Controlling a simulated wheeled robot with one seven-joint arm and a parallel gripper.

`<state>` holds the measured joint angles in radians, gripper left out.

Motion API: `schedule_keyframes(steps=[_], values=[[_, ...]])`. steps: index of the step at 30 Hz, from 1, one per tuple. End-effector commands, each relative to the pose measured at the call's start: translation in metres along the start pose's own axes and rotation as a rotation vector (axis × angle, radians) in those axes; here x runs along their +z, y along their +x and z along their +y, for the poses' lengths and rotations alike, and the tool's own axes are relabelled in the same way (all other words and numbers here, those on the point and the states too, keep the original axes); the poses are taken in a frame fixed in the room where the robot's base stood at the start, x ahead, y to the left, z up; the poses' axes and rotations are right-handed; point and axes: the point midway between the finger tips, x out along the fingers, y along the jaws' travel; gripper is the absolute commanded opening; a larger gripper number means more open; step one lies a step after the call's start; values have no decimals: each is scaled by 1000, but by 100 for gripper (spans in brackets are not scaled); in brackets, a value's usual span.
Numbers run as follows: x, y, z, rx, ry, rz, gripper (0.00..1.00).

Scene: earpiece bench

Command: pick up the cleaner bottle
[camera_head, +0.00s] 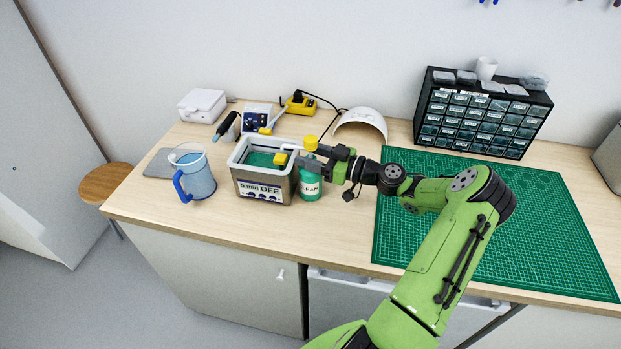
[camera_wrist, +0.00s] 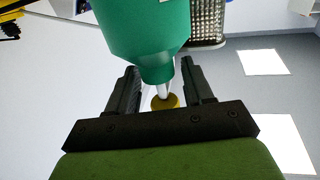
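The cleaner bottle (camera_head: 310,185) is green with a white label reading "CLEAN" and stands upright on the bench, just right of the grey cleaning bath. A yellow cap (camera_head: 311,143) shows above it. My gripper (camera_head: 326,153) is at the bottle's top, reaching in from the right and hiding part of its upper end. In the wrist view, the green bottle body (camera_wrist: 148,30) narrows to a thin pale neck between the two dark fingers of my gripper (camera_wrist: 160,80). The fingers are open, with gaps beside the neck.
The bath (camera_head: 262,188), with yellow-handled parts over it, is close left of the bottle. A blue-handled jug (camera_head: 196,178) stands further left. A white dome (camera_head: 361,122) is behind. A green cutting mat (camera_head: 540,230) and drawer cabinet (camera_head: 480,115) are to the right.

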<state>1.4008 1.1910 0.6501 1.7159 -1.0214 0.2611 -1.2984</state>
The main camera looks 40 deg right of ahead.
Motion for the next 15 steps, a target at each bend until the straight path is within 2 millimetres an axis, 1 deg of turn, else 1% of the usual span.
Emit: schedule_keyframes(steps=[1, 9, 10, 15], values=[[0, 0, 0, 0, 0, 0, 43], [0, 0, 0, 0, 0, 0, 2], [0, 0, 0, 0, 0, 0, 0], [0, 0, 0, 0, 0, 0, 0]])
